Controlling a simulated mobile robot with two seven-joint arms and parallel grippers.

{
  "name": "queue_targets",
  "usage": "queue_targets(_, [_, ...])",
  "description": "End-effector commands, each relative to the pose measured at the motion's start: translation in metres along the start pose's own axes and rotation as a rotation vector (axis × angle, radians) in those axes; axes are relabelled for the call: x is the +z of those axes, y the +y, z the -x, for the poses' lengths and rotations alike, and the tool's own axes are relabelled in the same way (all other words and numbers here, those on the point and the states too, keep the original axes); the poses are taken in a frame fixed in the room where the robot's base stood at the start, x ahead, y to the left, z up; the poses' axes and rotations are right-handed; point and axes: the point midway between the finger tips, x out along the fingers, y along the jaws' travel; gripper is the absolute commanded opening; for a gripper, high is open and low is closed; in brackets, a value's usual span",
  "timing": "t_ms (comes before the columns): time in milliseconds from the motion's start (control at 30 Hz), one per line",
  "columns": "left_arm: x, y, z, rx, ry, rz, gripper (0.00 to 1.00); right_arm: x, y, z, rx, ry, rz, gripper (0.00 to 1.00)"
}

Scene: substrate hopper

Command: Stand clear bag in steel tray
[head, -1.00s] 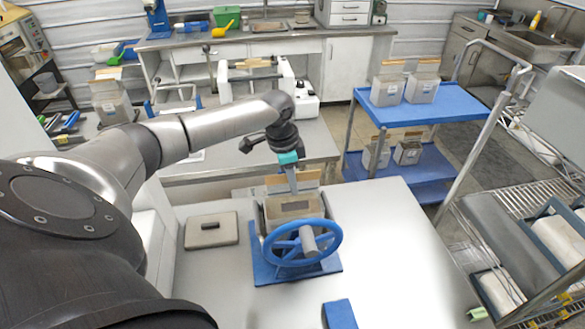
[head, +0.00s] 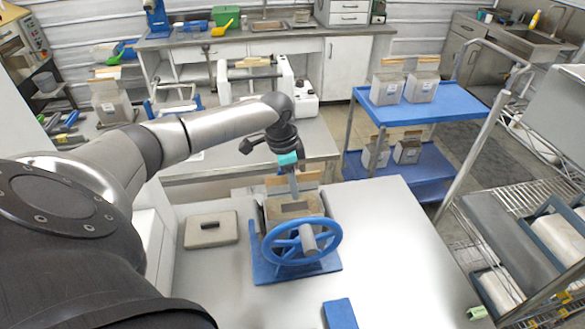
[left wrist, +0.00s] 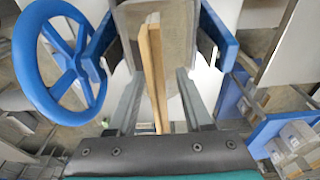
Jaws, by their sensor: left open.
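A pale, clear-looking bag with a tan top strip stands in the blue stand with a handwheel (head: 288,243) on the near table. In the head view I see its tan strip (head: 305,177) behind my gripper. In the left wrist view the tan strip (left wrist: 153,70) lies between my fingers, with the pale bag body (left wrist: 178,22) beyond. My left gripper (head: 292,192) points down from above and is open, one finger on each side of the strip. The fingertips are partly hidden in the head view. I cannot pick out the steel tray with certainty. My right gripper is not in view.
The handwheel (left wrist: 60,62) is close beside the left finger. A blue cart (head: 445,107) at the back right carries several similar bags. A wire rack (head: 520,198) stands right. The table's right side is clear.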

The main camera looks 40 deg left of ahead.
Motion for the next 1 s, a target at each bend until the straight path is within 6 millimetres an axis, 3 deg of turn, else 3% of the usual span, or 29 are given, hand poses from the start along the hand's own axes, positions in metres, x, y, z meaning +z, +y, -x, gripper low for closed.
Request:
queue_targets(200, [0.003, 0.002, -0.003, 0.006, -0.009, 0.000, 0.50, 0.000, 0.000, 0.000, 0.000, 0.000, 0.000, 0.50])
queue_targets(367, [0.001, 0.001, 0.012, 0.003, -0.004, 0.000, 0.50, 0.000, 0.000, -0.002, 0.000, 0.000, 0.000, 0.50])
queue_targets(800, [0.000, -0.001, 0.113, -0.002, 0.001, 0.000, 0.50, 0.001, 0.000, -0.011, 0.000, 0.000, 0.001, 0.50])
queue_targets(1000, [0.000, 0.000, 0.143, -0.001, 0.000, 0.000, 0.50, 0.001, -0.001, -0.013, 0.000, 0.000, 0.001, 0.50])
